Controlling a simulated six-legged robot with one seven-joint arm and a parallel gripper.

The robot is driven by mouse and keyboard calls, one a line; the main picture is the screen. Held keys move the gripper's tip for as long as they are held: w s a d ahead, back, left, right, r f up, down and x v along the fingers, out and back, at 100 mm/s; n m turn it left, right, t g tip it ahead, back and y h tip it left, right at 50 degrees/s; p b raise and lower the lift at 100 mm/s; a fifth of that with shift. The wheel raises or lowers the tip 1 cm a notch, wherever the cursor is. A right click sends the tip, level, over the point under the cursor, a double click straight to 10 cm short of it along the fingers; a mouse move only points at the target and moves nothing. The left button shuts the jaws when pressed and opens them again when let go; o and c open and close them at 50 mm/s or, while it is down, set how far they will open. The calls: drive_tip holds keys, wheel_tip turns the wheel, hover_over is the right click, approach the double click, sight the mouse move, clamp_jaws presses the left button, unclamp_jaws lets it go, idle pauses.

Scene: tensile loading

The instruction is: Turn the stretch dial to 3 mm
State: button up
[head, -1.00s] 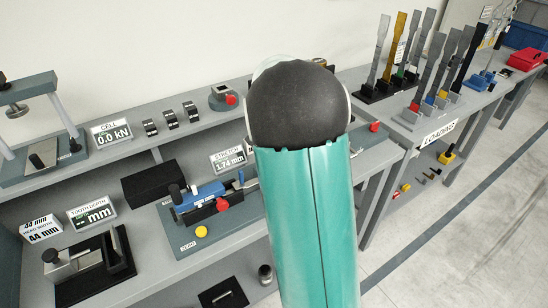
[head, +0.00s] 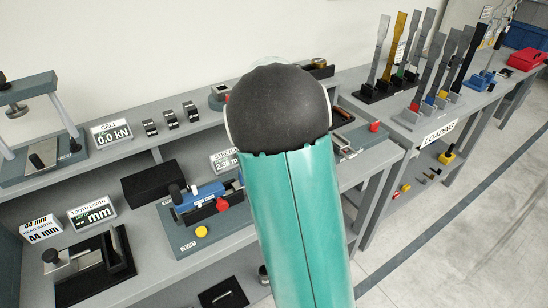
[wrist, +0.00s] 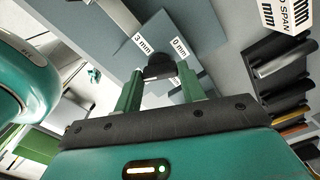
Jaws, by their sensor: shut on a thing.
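In the wrist view the stretch dial (wrist: 158,66) is a dark knob on a blue-grey plate, with a "3 mm" label (wrist: 143,44) at its upper left and a "0 mm" label (wrist: 180,47) at its upper right. My gripper (wrist: 159,82) has its two green fingers shut on the dial, one on each side. In the head view my arm hides the gripper and dial. The stretch display (head: 224,161) there reads about 2.38, its right side covered by my arm.
A blue fixture (head: 200,201) with a red knob (head: 222,204) and a yellow zero button (head: 201,231) stands left of my arm. The cell display (head: 112,132) reads 0.0 kN. Several upright specimens (head: 440,75) stand at the right. Floor is free at lower right.

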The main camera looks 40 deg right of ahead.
drive_tip(key=m, duration=0.6)
drive_tip(key=shift+m, duration=0.3)
drive_tip(key=m, duration=0.6)
idle(0.3)
drive_tip(key=o, duration=1)
drive_tip(key=shift+r, duration=0.1)
wheel_tip(320, 180, up, 14)
drive_tip(key=shift+f, duration=0.15)
